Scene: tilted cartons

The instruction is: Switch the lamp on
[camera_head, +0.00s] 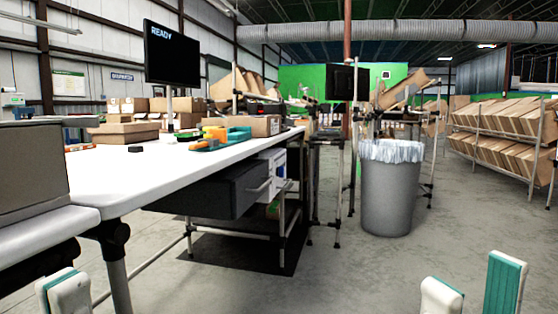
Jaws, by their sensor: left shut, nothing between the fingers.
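I cannot make out a lamp or a lamp switch in the head view. My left gripper (64,285) is at the bottom left, in front of the near table's edge. Its white and teal fingers are together with nothing between them, and its lower part is cut off by the frame. My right gripper (473,272) is at the bottom right over the open floor. Its two fingers are apart, with a clear gap and nothing between them. Neither gripper touches anything visible.
A long white table (210,160) carries cartons (123,132), an orange and teal tape dispenser (215,138) and a black monitor (172,55) reading READY. A grey bin (388,195) stands beyond its right end. Racks of tilted cartons (500,150) stand right. The floor at right is clear.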

